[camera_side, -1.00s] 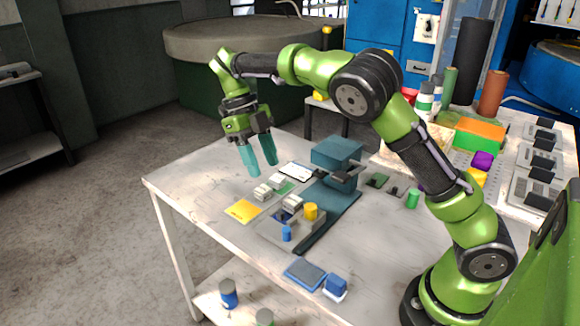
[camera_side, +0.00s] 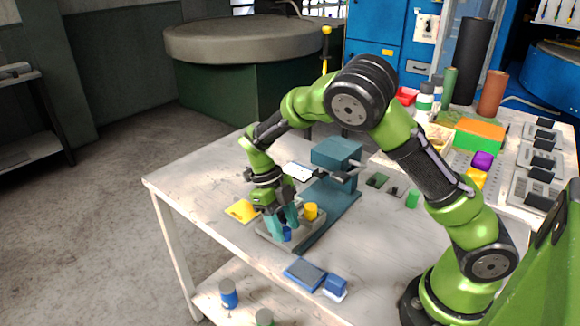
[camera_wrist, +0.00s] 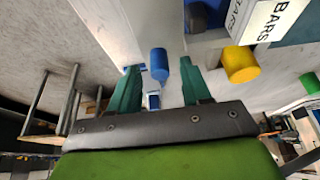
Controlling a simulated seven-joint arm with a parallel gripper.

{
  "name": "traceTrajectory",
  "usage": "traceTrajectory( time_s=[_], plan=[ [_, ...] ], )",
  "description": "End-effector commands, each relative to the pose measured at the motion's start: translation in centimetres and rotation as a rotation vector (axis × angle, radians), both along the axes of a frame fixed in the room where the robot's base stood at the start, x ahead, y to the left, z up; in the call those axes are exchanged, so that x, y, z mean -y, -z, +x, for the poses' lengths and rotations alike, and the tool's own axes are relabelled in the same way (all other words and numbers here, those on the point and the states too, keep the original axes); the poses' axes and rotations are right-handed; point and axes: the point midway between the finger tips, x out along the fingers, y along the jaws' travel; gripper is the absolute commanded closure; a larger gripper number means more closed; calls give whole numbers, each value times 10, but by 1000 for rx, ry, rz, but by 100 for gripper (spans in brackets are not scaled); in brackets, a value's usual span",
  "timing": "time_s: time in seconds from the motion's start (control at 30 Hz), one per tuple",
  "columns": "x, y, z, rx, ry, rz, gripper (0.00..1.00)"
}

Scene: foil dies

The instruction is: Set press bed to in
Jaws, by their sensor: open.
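The teal press (camera_side: 336,160) stands on the table with a long teal base running toward the front left. A grey bed plate (camera_side: 312,228) lies across that base at its front end, out from under the press head. A blue knob (camera_side: 287,234) and a yellow knob (camera_side: 310,211) stand on the bed. My gripper (camera_side: 283,230) points down at the bed's front, its teal fingers open. In the wrist view the blue knob (camera_wrist: 159,65) shows between the fingertips, with a gap on each side. The yellow knob (camera_wrist: 240,64) is to the right. A block marked BARS (camera_wrist: 266,20) sits beyond it.
A yellow card (camera_side: 241,210) lies left of my gripper. A blue pad (camera_side: 304,273) and a blue-and-white stamp (camera_side: 336,287) lie near the front edge. A green cylinder (camera_side: 412,198) stands right of the press.

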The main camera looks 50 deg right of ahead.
Motion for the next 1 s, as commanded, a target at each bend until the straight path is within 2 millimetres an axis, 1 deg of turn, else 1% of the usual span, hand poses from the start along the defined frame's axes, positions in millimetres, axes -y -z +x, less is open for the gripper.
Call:
traceTrajectory(
  time_s=[0.27,0.5,0.57,0.6,0.87,0.93,1.0],
  plan=[
    [0,1,-1,-1,0,0,52],
    [0,1,-1,-1,0,0,89],
    [0,1,-1,-1,0,0,98],
    [0,1,-1,-1,0,0,100],
    [1,1,0,-1,1,0,100],
    [8,1,0,-1,4,-1,100],
    [21,1,0,-1,7,-2,100]
  ],
)
